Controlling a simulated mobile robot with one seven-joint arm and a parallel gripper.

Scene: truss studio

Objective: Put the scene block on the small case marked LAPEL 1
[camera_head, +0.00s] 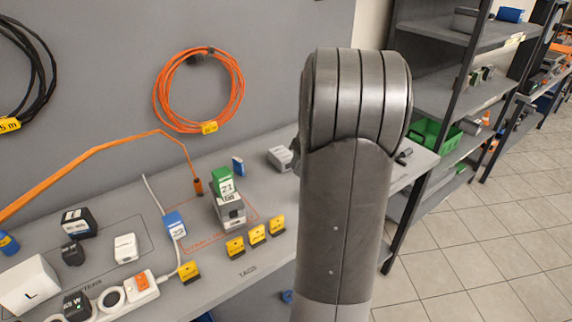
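A green block with a white label reading 21 (222,183) sits on top of a small grey case (230,212) on the bench. The case has a pale label too small to read, so I cannot tell whether it says LAPEL 1. A blue block with a white label (175,226) stands to its left, its label seeming to read 22. A smaller blue block (238,166) lies behind the green one. Which of these is the scene block I cannot tell. My arm fills the middle right of the view, and my gripper cannot be seen.
Yellow tags (257,236) stand along the bench's front. A grey device (281,157) sits near my arm. Chargers, a white box marked L (29,286) and a power strip (142,291) crowd the left. An orange cable (205,90) hangs on the wall. Shelves and open floor lie right.

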